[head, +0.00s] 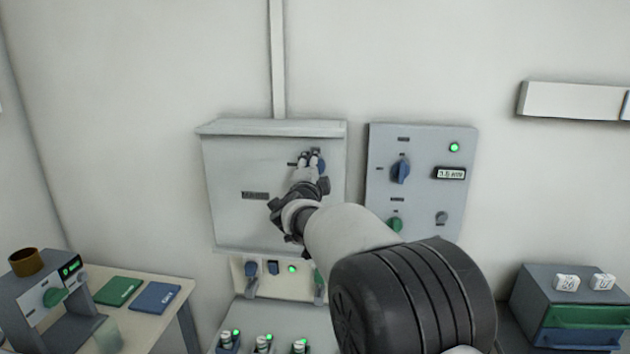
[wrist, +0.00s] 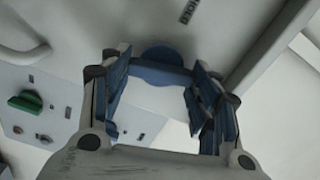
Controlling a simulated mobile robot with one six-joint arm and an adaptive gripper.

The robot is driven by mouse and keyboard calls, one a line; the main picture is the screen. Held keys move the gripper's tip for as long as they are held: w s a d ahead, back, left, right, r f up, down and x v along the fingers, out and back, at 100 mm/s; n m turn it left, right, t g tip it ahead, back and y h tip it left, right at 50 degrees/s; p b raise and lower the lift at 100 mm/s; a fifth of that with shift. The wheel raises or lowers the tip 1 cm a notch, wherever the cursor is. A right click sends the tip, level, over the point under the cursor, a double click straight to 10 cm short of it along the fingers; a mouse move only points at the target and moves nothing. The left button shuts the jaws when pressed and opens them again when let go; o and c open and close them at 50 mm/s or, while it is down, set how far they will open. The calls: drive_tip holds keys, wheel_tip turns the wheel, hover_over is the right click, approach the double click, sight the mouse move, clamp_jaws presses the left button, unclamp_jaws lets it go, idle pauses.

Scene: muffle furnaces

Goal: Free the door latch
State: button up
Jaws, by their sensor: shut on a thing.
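The door latch is a blue round knob (head: 321,166) on the upper right of a closed grey cabinet door (head: 235,165). The latch also shows in the wrist view (wrist: 163,56), with a blue grip bar across it between the fingers. My gripper (head: 310,156) is at the latch, its fingers shut on it from both sides. In the wrist view my gripper (wrist: 160,78) has blue-padded fingers left and right of the bar. The fingers and wrist hide part of the latch in the head view, so its turn angle is hard to tell.
A control panel (head: 379,212) with blue and green knobs is close on the right of the door. Below are small switches and a sloped console (head: 268,311). A side table (head: 140,300) stands at the left, a drawer box (head: 535,283) at the right.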

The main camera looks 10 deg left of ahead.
drive_tip(key=shift+m+b, duration=0.8)
drive_tip(key=shift+m, duration=0.4)
drive_tip(key=o, duration=1)
drive_tip(key=shift+o, duration=0.2)
drive_tip(key=shift+s, duration=0.1)
drive_tip(key=s, duration=1.2)
drive_tip(key=shift+a, duration=0.2)
